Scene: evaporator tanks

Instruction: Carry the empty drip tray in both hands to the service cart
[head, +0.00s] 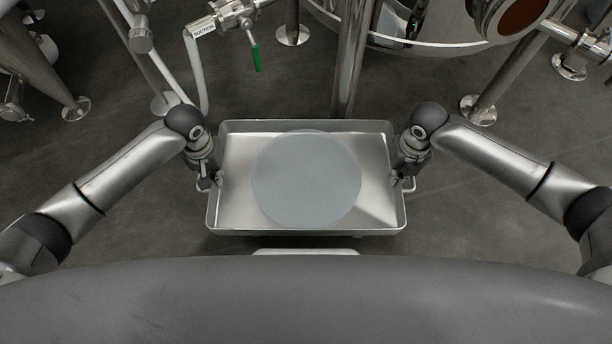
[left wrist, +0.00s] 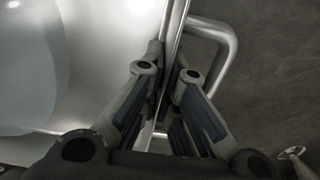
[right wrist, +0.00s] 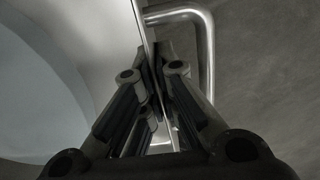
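The drip tray (head: 230,222) is a shallow rectangular metal pan, roughly level in front of me in the head view. A round, pale blue-grey patch (head: 306,180) covers the middle of its floor; I cannot tell whether it is liquid or a flat disc. My left gripper (head: 214,180) is shut on the tray's left wall beside the side handle (left wrist: 228,50), one finger inside and one outside. My right gripper (head: 401,180) is shut the same way on the right wall, beside the other handle (right wrist: 208,45). The fingertips are partly hidden. No service cart is identifiable.
A vertical steel leg (head: 350,60) stands right behind the tray. A pipe with a green-handled valve (head: 255,55) is at the back left, and a large tank (head: 440,25) at the back right. Footed legs (head: 478,108) stand around. Grey floor is open at both sides.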

